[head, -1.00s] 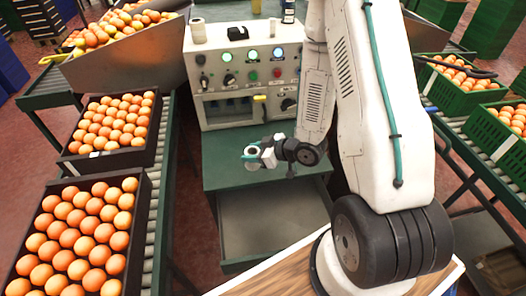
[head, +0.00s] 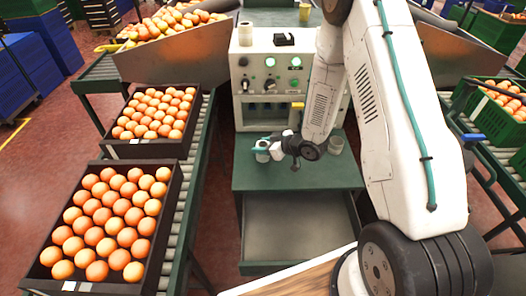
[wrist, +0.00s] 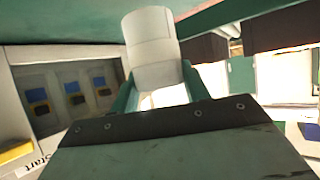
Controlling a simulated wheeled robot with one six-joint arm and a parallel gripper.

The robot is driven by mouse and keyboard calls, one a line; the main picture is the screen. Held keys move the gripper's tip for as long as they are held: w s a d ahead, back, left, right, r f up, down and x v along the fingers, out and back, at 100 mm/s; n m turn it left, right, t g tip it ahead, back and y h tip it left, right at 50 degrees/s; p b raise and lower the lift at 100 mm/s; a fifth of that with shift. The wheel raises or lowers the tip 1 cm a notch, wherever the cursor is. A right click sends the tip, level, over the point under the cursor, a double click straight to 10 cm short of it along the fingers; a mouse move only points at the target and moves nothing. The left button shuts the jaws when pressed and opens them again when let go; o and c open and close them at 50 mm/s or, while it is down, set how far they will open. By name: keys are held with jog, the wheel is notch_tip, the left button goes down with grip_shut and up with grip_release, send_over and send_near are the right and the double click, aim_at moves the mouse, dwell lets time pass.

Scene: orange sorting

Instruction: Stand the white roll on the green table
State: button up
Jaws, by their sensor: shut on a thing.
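The white roll (wrist: 152,50) is between the two teal fingers of my gripper (wrist: 160,92) in the wrist view, and the gripper is shut on it. In the head view the held roll (head: 262,153) is small and partly covered by my gripper (head: 268,146), over the left part of the green table (head: 290,176). It looks close to upright. I cannot tell whether its lower end touches the table. The table also shows as a green surface at the top of the wrist view (wrist: 215,32).
The control panel machine (head: 270,72) rises behind, with a white roll (head: 245,33) on top. An open drawer (head: 300,228) is below the tabletop. Orange crates (head: 170,205) line the left conveyor.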

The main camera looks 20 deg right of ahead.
jog(key=shift+w+a, duration=0.1)
jog(key=shift+w, duration=0.35)
jog(key=shift+s+f, duration=0.1)
jog(key=shift+f, duration=1.65)
jog(key=shift+f, duration=0.15)
jog(key=o, duration=1)
